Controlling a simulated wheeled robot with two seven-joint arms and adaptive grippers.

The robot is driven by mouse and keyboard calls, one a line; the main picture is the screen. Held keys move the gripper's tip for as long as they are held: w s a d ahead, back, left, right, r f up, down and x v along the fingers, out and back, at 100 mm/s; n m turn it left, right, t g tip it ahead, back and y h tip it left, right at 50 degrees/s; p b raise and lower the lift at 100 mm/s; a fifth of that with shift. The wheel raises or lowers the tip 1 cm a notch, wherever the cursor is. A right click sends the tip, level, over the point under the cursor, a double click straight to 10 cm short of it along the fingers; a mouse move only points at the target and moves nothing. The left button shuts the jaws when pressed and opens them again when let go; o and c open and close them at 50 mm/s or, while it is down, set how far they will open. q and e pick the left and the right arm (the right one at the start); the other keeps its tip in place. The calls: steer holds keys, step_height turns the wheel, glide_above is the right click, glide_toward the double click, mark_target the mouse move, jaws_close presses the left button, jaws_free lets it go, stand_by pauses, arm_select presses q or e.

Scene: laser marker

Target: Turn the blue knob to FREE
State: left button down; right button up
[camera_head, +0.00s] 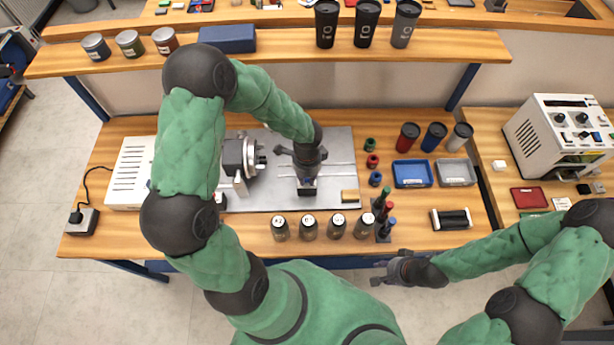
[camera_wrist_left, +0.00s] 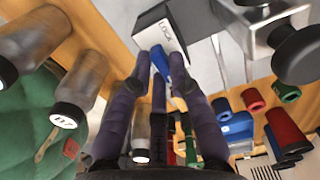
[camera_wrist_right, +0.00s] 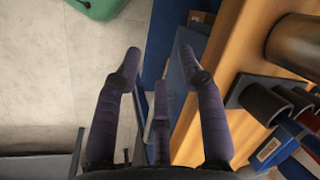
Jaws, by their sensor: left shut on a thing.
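The blue knob (camera_wrist_left: 160,62) sits on a dark block with a pale label (camera_wrist_left: 165,32) that seems to read LOCK. In the left wrist view it lies between the fingertips of my left gripper (camera_wrist_left: 163,75), which is shut on it and partly hides it. In the head view my left gripper (camera_head: 307,172) reaches down from above onto the block (camera_head: 307,190) on the grey plate. The FREE mark and the knob's exact angle cannot be made out. My right gripper (camera_wrist_right: 160,58) is open and empty, in front of the table's near edge; it also shows in the head view (camera_head: 390,270).
The grey machine (camera_head: 240,160) stands left of the block on the plate (camera_head: 335,140). Several canisters (camera_head: 308,228) line the front edge. Red and blue pieces (camera_head: 375,178) stand close on the right, with trays (camera_head: 412,174) beyond. A shelf (camera_head: 280,45) runs behind.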

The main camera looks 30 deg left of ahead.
arm_select(q)
steer(key=c, duration=1.1)
jaws_free()
steer(key=shift+c, duration=0.2)
steer(key=shift+r, duration=0.15)
step_height(320, 180, up, 12)
step_height(320, 180, up, 7)
steer(key=p, duration=0.6)
glide_above(307, 180)
